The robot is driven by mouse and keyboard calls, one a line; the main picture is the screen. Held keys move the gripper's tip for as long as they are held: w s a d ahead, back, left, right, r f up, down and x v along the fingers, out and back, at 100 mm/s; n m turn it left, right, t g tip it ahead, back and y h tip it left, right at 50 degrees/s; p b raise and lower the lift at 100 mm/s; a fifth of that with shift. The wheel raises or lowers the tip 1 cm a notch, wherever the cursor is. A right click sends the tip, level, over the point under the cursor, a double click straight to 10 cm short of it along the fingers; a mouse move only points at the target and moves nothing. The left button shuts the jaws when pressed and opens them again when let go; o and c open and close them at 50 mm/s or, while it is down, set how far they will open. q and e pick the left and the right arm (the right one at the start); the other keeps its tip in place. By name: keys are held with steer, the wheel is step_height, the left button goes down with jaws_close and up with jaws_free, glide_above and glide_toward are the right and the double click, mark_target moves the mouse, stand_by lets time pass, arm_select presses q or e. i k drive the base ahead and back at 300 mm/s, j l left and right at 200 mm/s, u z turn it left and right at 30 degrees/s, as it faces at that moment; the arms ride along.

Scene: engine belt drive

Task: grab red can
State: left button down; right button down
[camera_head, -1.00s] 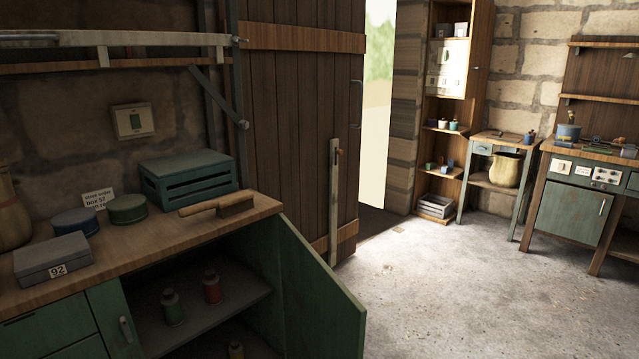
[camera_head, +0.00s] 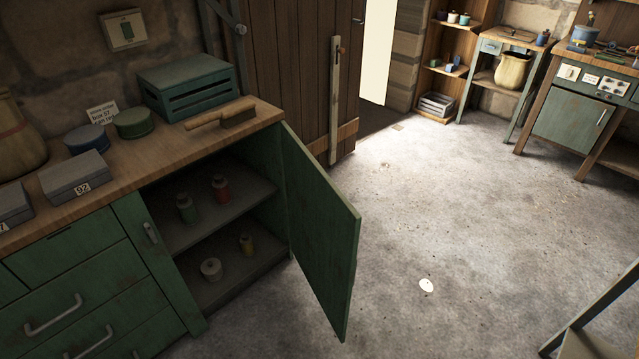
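The red can (camera_head: 221,188) stands upright on the upper shelf inside the open green cabinet (camera_head: 125,222). A green can (camera_head: 187,208) stands to its left on the same shelf. On the lower shelf are a yellowish can (camera_head: 246,244) and a pale round item (camera_head: 211,268). Neither of my grippers shows in the head view.
The cabinet's green door (camera_head: 321,235) stands wide open to the right of the opening. On the countertop are a green crate (camera_head: 188,86), a brush (camera_head: 222,117), round tins and grey boxes. The concrete floor right of the door is clear, apart from a white spot (camera_head: 426,285).

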mark_target(222, 190)
steer(key=i+l+u, duration=0.1)
steer(key=u, duration=0.3)
steer(key=l+u, duration=0.1)
steer(key=u, duration=0.35)
steer(key=i+l+u, duration=0.15)
steer(key=l, duration=0.35)
steer(key=i+l+u, duration=0.2)
steer(key=l, duration=0.3)
steer(key=l+u, duration=0.15)
steer(key=l, duration=0.35)
steer(key=i+l+u, duration=0.15)
steer(key=l, duration=0.4)
steer(key=i+l+u, duration=0.15)
steer(key=l, duration=0.75)
steer(key=k+j, duration=0.05)
